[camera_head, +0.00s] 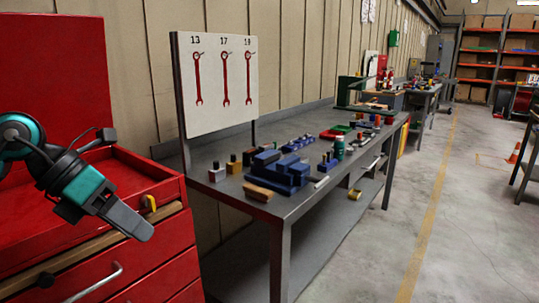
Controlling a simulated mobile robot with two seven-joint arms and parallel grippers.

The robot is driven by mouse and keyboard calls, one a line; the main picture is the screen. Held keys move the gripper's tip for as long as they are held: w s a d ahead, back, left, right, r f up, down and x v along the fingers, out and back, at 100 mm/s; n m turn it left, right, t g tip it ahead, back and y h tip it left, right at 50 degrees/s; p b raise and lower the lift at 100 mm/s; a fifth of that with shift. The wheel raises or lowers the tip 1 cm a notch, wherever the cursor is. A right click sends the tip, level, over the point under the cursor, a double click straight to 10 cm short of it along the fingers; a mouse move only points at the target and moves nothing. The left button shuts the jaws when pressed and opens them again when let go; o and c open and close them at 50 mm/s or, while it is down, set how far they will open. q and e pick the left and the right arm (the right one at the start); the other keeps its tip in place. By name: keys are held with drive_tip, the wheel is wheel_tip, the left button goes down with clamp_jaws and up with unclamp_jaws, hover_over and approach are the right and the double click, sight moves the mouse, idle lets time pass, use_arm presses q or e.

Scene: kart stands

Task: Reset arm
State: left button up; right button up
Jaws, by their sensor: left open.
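My left arm comes in from the left edge. Its gripper (136,226) points down and to the right in front of the red tool cabinet (150,264). The gripper is open, and I see nothing between its fingers. The fingers overlap in this view, so the gap between them is hard to see. My right gripper is not in view.
A grey workbench (290,208) right of the cabinet bears a blue vise-like block (282,172) and several small tools. A white board (216,85) with three red wrenches stands behind. The floor (460,220) on the right is clear. An orange cone (514,154) stands far off.

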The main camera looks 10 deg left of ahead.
use_arm(q)
drive_tip(key=w+d+f+n+t+h+p, duration=0.25)
drive_tip(key=d+n+t+h, duration=0.35)
drive_tip(key=d+n+h, duration=0.55)
wheel_tip(320, 180, down, 12)
drive_tip(key=a+n+t+y, duration=0.1)
drive_tip(key=n+t+y, duration=0.8)
drive_tip(key=n, duration=0.8)
drive_tip(key=s+f+n+g+y, duration=0.3)
drive_tip(key=s+f+n, duration=0.2)
drive_tip(key=f, duration=0.4)
drive_tip(key=s+f+n+g+y+p, duration=0.1)
drive_tip(key=s+f+n+g+y, duration=0.3)
drive_tip(key=s+f, duration=0.4)
drive_tip(key=shift+d+f+n, duration=0.25)
drive_tip(key=shift+f+n, duration=0.2)
drive_tip(key=shift+f, duration=0.3)
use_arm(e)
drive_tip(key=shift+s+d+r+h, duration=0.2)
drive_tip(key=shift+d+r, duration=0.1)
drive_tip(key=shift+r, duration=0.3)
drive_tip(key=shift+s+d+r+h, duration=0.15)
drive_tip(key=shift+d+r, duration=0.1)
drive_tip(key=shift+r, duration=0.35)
